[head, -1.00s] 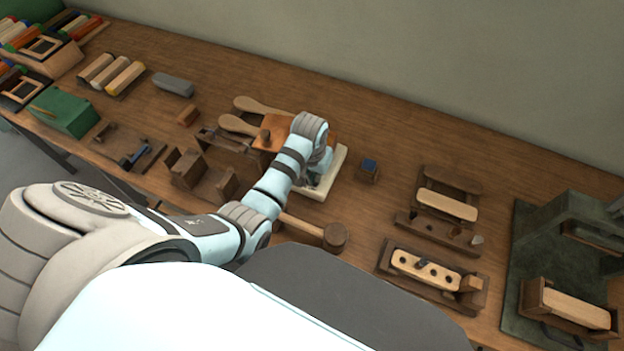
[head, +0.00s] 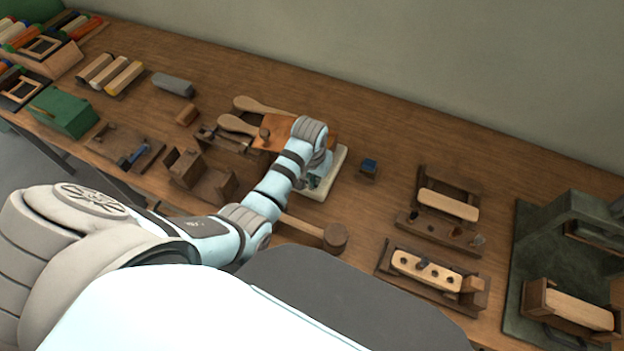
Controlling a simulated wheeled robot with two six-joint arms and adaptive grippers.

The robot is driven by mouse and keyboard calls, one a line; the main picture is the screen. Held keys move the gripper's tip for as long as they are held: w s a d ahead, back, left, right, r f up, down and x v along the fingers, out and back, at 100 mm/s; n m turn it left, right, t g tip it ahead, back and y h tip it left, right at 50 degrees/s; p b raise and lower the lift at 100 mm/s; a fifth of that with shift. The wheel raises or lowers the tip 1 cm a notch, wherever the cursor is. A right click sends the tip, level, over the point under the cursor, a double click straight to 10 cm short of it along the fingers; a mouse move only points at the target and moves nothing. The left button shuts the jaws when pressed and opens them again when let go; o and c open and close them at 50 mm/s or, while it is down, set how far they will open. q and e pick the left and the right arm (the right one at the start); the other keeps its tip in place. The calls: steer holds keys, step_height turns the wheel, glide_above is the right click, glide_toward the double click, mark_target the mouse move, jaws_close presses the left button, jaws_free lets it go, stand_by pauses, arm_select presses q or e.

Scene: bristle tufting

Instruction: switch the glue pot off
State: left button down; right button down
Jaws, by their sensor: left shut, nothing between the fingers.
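No glue pot can be told for sure. A cream slab (head: 337,170) lies on the bench, mostly covered by my left arm; whether it belongs to the pot, and any switch on it, I cannot tell. My left gripper (head: 314,181) points down over this slab, shut and empty, its fingertips largely hidden by my own wrist. Whether it touches anything there I cannot see. My right gripper is out of view.
An orange-brown board (head: 268,131) lies just left of my wrist. A mallet (head: 335,238) lies in front, and a small blue-topped block (head: 369,167) stands to the right. Wooden fixtures (head: 440,218) stand further right. The bench behind is clear.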

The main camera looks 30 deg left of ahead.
arm_select(q)
step_height(320, 180, up, 3)
steer(key=p, duration=0.3)
steer(key=shift+w+r, duration=0.1)
steer(key=shift+r, duration=1.9)
